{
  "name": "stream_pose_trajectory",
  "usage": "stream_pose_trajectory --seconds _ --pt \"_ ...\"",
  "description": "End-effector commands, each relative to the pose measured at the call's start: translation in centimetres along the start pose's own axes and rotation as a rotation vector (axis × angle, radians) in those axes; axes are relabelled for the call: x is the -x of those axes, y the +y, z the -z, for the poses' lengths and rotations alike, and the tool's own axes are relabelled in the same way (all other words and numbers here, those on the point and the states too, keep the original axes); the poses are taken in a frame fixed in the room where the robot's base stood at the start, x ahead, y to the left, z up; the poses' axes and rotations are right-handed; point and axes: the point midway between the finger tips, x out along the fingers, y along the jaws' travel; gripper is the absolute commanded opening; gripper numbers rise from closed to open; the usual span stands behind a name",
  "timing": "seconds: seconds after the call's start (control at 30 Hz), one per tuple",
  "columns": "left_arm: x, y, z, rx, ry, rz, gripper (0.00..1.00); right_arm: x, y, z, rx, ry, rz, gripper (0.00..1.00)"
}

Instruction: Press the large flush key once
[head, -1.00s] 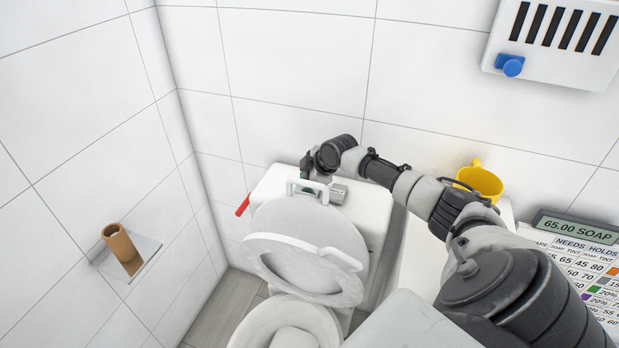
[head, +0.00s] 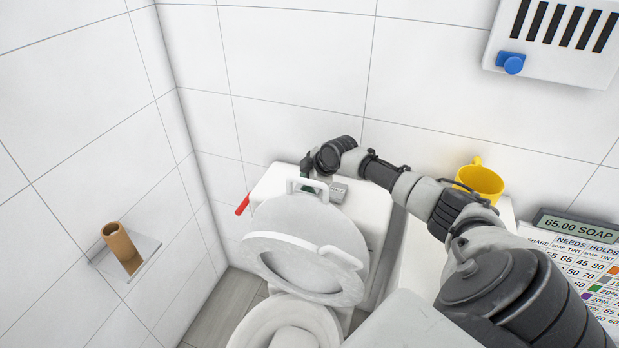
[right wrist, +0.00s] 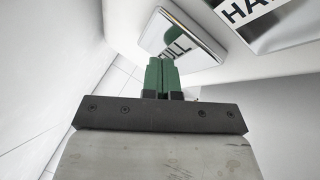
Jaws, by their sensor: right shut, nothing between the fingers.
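A white toilet cistern (head: 377,215) stands against the tiled wall with metal flush keys on its top. In the right wrist view the key marked FULL (right wrist: 184,36) lies just beyond my fingertips. The key marked HALF (right wrist: 262,20) is to its right and also shows in the head view (head: 339,191). My right gripper (right wrist: 160,62) is shut and empty, its green fingertips overlapping the near edge of the FULL key in the picture. I cannot tell whether they touch it. In the head view this gripper (head: 308,186) is partly hidden behind the raised lid's handle. My left gripper is not in view.
The raised toilet lid (head: 305,223) and seat (head: 300,268) stand in front of the cistern. A red lever (head: 242,205) is at its left. A yellow mug (head: 481,181) stands right, near my arm. A cardboard tube (head: 121,243) is on the left wall.

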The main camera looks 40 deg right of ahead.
Motion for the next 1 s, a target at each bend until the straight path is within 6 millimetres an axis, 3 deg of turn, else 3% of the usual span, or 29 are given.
stream_pose_trajectory --seconds 0.73,1.0 --pt "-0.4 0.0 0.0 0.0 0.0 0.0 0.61 -0.5 -0.4 -0.3 0.0 -0.002 0.002 0.0" --pt "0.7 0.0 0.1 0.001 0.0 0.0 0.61 0.4 0.1 0.2 0.0 -0.001 0.002 0.0"
